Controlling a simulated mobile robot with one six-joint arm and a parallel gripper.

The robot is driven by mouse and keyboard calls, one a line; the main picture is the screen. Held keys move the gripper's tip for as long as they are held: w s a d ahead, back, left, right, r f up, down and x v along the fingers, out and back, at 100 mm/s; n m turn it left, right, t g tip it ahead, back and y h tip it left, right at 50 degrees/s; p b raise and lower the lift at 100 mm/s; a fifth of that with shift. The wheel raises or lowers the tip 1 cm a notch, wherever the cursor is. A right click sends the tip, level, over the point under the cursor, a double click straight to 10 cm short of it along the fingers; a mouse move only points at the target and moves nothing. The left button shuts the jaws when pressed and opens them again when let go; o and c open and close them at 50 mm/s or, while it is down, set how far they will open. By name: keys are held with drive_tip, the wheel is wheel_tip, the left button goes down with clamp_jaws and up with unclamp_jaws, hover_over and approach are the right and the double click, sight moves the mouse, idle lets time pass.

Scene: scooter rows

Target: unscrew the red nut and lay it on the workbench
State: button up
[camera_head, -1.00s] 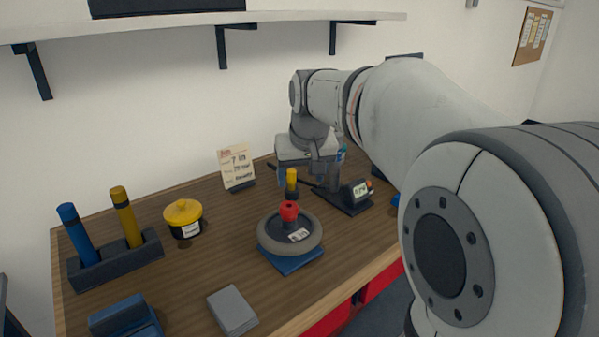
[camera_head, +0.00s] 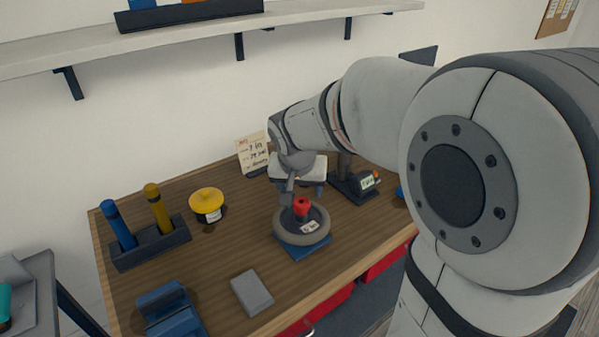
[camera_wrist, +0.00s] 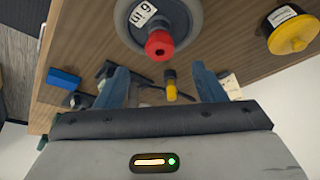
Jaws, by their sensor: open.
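The red nut (camera_head: 302,206) sits on top of a grey wheel (camera_head: 316,236) that lies on a blue stand (camera_head: 306,251) on the workbench (camera_head: 213,258). In the wrist view the red nut (camera_wrist: 159,45) is at the hub of the wheel (camera_wrist: 187,18), ahead of my fingers. My gripper (camera_wrist: 160,78) is open, its two blue fingers apart with nothing between them. In the head view my gripper (camera_head: 300,190) is close behind and above the nut; the head view does not clearly show its fingers.
A yellow-lidded pot (camera_head: 207,201) and a rack (camera_head: 151,244) with blue and yellow cylinders stand at left. A small display device (camera_head: 356,184) stands at right. A note card (camera_head: 253,153) stands behind.

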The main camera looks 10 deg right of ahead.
sight(302, 204)
drive_tip(key=x, duration=0.7)
drive_tip(key=shift+w+f, duration=0.1)
drive_tip(key=shift+f, duration=0.2)
drive_tip(key=c, duration=0.9)
drive_tip(key=o, duration=0.9)
drive_tip(key=shift+r, duration=0.15)
drive_tip(key=v, duration=0.7)
drive_tip(key=shift+s+r, duration=0.2)
